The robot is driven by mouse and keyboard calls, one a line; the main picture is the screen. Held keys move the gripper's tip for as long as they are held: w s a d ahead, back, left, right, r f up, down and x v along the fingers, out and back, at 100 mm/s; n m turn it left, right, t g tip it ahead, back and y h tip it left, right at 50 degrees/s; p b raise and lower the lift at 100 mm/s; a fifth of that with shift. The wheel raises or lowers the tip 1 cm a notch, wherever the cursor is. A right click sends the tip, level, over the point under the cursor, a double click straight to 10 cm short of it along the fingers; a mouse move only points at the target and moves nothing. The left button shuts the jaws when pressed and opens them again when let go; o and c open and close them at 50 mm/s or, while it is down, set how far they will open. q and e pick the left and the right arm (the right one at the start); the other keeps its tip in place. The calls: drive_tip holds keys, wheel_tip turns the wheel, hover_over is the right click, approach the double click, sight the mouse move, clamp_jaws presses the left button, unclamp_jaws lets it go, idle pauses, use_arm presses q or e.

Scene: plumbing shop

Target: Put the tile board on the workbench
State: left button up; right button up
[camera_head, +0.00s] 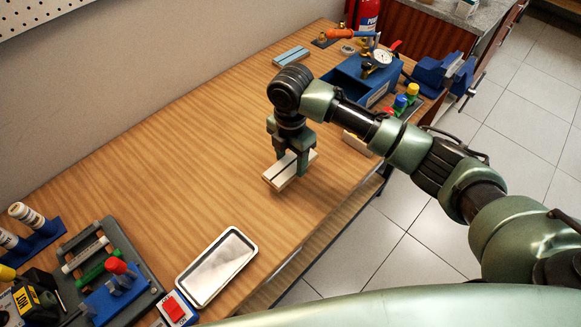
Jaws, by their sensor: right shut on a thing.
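The tile board, a small cream slab with a dark lengthwise line (273,178), is at the near right part of the wooden workbench (190,130). My right gripper (291,168) points down from above and is shut on the board, one finger on each side. The board lies flat, at or just above the bench top; I cannot tell whether it touches. The gripper hides part of its middle. My left gripper is not in view.
A white-rimmed metal tray (187,281) lies at the near edge. A grey rack with tools (133,247) and a red switch box (174,308) are at lower left. A blue gauge box (345,80) and a vise (438,72) are at upper right. The bench centre is clear.

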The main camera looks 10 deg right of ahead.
sight(291, 172)
drive_tip(key=shift+f, duration=0.3)
drive_tip(key=shift+s+f, duration=0.1)
drive_tip(key=shift+f, duration=0.25)
wheel_tip(291, 172, down, 3)
drive_tip(key=shift+f+p, duration=0.2)
drive_tip(key=shift+p, duration=0.25)
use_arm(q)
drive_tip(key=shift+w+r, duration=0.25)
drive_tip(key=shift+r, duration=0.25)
use_arm(e)
drive_tip(key=shift+f, duration=0.15)
drive_tip(key=o, duration=1.6)
drive_tip(key=shift+f, duration=0.1)
use_arm(q)
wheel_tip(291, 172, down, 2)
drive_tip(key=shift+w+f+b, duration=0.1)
drive_tip(key=shift+b, duration=1)
use_arm(e)
wheel_tip(291, 172, up, 12)
drive_tip(key=shift+r, duration=0.1)
